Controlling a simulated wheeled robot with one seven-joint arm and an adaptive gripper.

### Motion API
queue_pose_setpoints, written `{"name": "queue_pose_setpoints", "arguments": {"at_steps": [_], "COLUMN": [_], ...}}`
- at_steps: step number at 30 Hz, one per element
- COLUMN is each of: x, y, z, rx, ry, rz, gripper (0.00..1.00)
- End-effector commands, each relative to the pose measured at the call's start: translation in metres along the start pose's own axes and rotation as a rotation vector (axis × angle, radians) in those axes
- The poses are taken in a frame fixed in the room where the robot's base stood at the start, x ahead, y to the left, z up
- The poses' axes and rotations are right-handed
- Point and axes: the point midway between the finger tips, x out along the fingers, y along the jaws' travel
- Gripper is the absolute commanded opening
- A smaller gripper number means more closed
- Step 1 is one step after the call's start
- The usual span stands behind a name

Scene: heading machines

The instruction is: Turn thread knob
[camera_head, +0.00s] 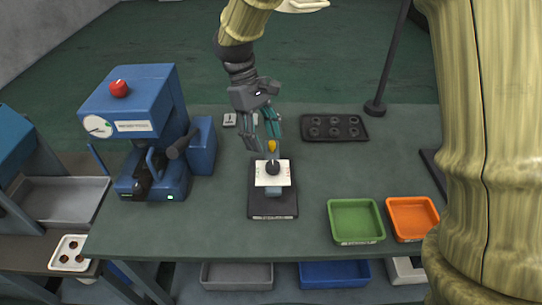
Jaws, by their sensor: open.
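A small dark round knob (272,167) stands on a white square plate (261,180) on a black base block (272,211) at the middle of the table. I cannot tell for sure that it is the thread knob. My gripper (265,144) comes down from the top of the view, its fingers apart just above and behind the dark knob.
A blue machine (150,100) with a red button, a dial and a dark handle stands at the left. A green tray (355,237) and an orange tray (430,232) lie front right. A dark tray with several round cups (349,137) lies behind. Table around the base is clear.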

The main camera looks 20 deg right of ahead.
Motion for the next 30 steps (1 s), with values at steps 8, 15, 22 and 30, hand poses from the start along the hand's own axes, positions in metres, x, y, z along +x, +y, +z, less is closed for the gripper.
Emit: {"name": "queue_pose_setpoints", "arguments": {"at_steps": [8, 15, 22, 30], "x": [0.045, 0.07, 0.076, 0.076], "y": [0.001, 0.001, 0.001, 0.001], "z": [0.002, 0.002, 0.001, 0.001], "rx": [0.0, 0.002, 0.002, 0.002], "ry": [-0.003, -0.002, 0.0, 0.0], "rz": [-0.001, -0.001, 0.0, 0.0], "gripper": [0.55, 0.55, 0.55, 0.39]}}
